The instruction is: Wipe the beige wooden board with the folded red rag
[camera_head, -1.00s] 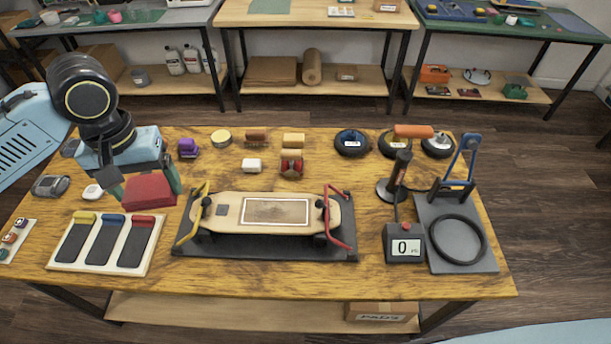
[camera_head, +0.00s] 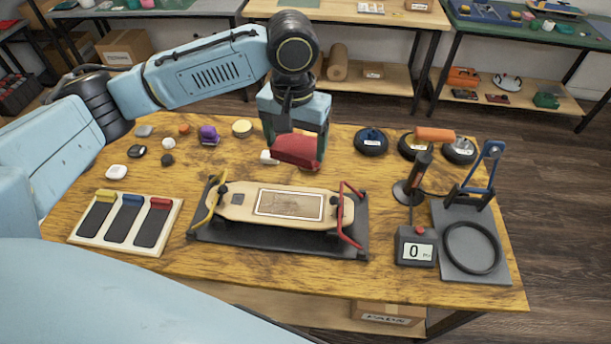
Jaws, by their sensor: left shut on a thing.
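The beige wooden board (camera_head: 335,213) is a long skateboard deck lying level on a dark mat (camera_head: 215,240). It has a white-outlined rectangular patch (camera_head: 290,203) in its middle. A yellow bracket (camera_head: 206,209) stands at its left end and a red bracket (camera_head: 352,238) at its right end. My left gripper (camera_head: 297,146) is shut on the folded red rag (camera_head: 297,150) and holds it behind the board, above the back part of the table. The rag is apart from the board in the picture. My right gripper is not in view.
A tray with three dark pads (camera_head: 77,239) lies at the front left. A display box (camera_head: 416,247), an orange-handled tool (camera_head: 434,134) and a grey stand with a black ring (camera_head: 472,248) are on the right. Small pucks and wheels line the back. My arm covers the left side.

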